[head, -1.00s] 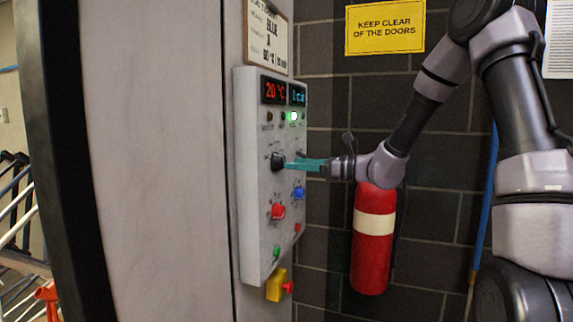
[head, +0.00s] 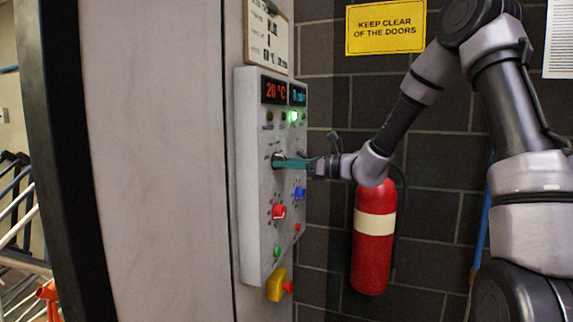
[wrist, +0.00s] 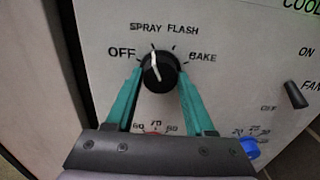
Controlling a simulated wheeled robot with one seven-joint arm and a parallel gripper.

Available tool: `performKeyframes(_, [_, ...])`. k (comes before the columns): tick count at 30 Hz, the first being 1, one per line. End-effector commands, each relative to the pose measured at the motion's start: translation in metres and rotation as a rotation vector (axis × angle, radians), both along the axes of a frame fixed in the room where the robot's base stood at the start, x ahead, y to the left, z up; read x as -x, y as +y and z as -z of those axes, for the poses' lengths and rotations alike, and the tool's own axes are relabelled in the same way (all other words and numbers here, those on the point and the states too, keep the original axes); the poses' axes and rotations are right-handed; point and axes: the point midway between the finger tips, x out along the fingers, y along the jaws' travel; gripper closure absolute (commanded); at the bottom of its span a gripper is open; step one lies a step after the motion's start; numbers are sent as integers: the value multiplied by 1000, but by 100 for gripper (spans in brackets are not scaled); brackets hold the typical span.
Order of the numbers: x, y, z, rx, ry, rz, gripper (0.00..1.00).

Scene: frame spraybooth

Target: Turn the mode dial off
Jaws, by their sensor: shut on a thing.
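The mode dial (wrist: 160,70) is a black round knob with a white pointer line on the grey control panel (wrist: 225,75). In the wrist view the pointer is turned up and slightly left, toward the SPRAY mark; OFF is printed to its left, FLASH and BAKE to its right. My gripper (wrist: 161,78) has its teal fingers on both sides of the dial, shut on it. In the head view my gripper (head: 291,163) reaches in from the right and its fingers partly cover the dial (head: 277,158).
A red knob (head: 278,211) and a blue knob (head: 299,192) sit below the dial. A yellow box (head: 276,285) with a red knob is at the panel's bottom. A red fire extinguisher (head: 373,255) hangs on the brick wall below my wrist.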

Motion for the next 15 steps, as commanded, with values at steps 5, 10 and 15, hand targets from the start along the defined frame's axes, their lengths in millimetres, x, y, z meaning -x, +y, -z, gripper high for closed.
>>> performKeyframes(5, [0, 0, 0, 13, -36, -1, 100])
performKeyframes(10, [0, 0, 0, 45, -120, 0, 100])
performKeyframes(15, [0, 0, 1, 91, -247, -1, 100])
